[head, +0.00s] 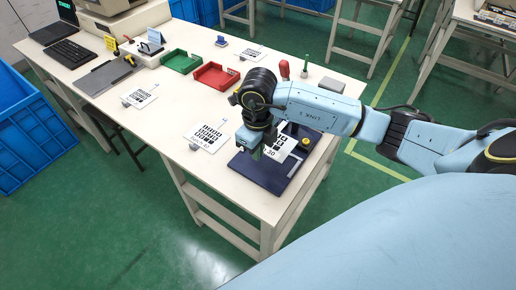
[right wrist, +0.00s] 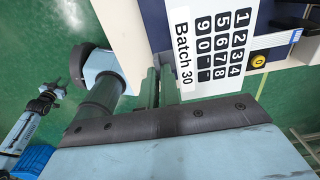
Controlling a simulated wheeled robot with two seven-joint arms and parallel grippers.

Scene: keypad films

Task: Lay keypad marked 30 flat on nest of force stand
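The keypad marked 30 (head: 284,146) is a white sheet with dark keys. It shows large in the right wrist view (right wrist: 212,48), with "Batch 30" along its near edge. My right gripper (right wrist: 162,88) appears shut on that edge; its fingertips are partly hidden. In the head view this gripper (head: 254,150) hangs over the left part of the dark blue force stand (head: 262,173). The keypad is over the stand and looks tilted; whether it touches the nest, largely hidden beneath, I cannot tell. My left gripper (right wrist: 47,98) shows small in the right wrist view.
The stand carries a yellow round part (head: 305,144) and a silver angle piece (head: 294,167). Another keypad (head: 206,137) lies left of the stand, and others lie farther back. A red tray (head: 214,77) and green tray (head: 181,62) sit behind. The table's front edge is close.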

